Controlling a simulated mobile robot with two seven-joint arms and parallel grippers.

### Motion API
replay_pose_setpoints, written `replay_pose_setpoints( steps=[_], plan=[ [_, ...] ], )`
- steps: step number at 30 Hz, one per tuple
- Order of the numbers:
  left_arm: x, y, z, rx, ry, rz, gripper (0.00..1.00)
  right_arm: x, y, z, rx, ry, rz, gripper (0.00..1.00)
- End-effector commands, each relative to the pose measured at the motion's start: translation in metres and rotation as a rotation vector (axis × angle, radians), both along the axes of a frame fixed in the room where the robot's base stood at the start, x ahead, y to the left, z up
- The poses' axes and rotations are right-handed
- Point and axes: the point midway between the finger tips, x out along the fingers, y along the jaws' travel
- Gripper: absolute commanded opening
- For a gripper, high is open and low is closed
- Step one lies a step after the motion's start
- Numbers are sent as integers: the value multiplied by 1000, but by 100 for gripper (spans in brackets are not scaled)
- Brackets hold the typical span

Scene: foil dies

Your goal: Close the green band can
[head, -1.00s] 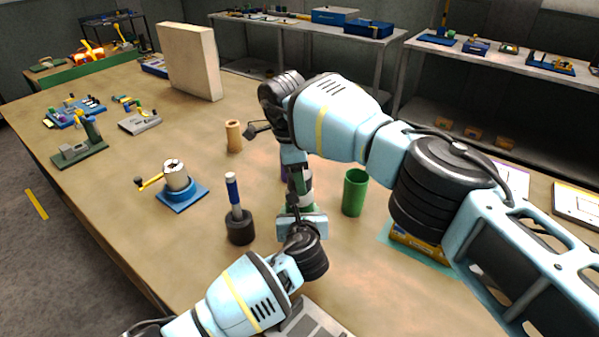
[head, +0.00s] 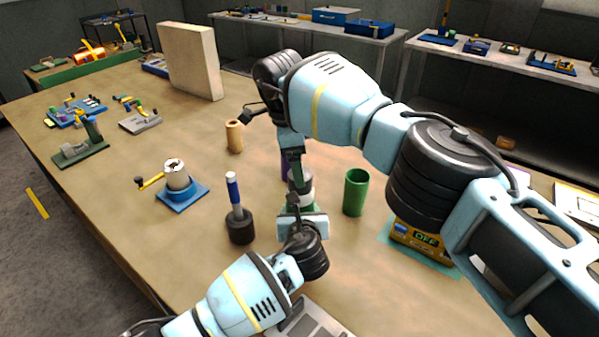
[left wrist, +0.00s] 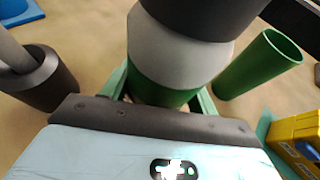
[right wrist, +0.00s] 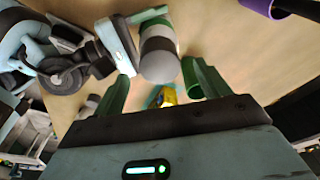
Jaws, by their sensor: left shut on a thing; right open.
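The green band can (head: 305,199) stands upright on the table, pale grey with a green band low down. It also shows in the left wrist view (left wrist: 165,55), with a dark top. My left gripper (head: 302,216) is shut on the can around its green lower part. My right gripper (head: 297,182) is open above the can and points down. In the right wrist view its fingers (right wrist: 158,85) are apart, with the can's round grey top (right wrist: 160,66) beyond them. Whether the top is fully seated cannot be told.
An open green cup (head: 355,192) stands right of the can. A black block with a blue-handled tool (head: 238,215) stands left. A yellow box reading OFF (head: 422,240) sits at right. A purple thing (head: 284,173) is partly hidden behind my right gripper. The table's left front is clear.

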Motion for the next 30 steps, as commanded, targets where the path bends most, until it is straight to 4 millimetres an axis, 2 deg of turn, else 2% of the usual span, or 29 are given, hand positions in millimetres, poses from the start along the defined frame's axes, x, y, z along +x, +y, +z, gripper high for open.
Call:
replay_pose_setpoints(
  steps=[1, 6, 18, 19, 24, 30],
  plan=[
    [0, 0, 0, 0, 1, 0, 18, 0, 2, 9, 0, -2, 0, 75],
    [0, 0, 0, 0, 1, 0, 18, 0, 5, 28, -1, -2, -1, 75],
    [0, 0, 0, 0, 1, 0, 18, -1, 6, 35, 0, 1, 0, 75],
    [0, 0, 0, 0, 1, 0, 63, -1, 6, 34, 0, 1, 0, 75],
    [0, 0, 0, 0, 0, 0, 84, -1, 6, 34, 0, 0, 0, 75],
    [0, 0, 0, 0, 0, 0, 84, -1, 5, 34, 0, 0, -1, 75]
  ],
)
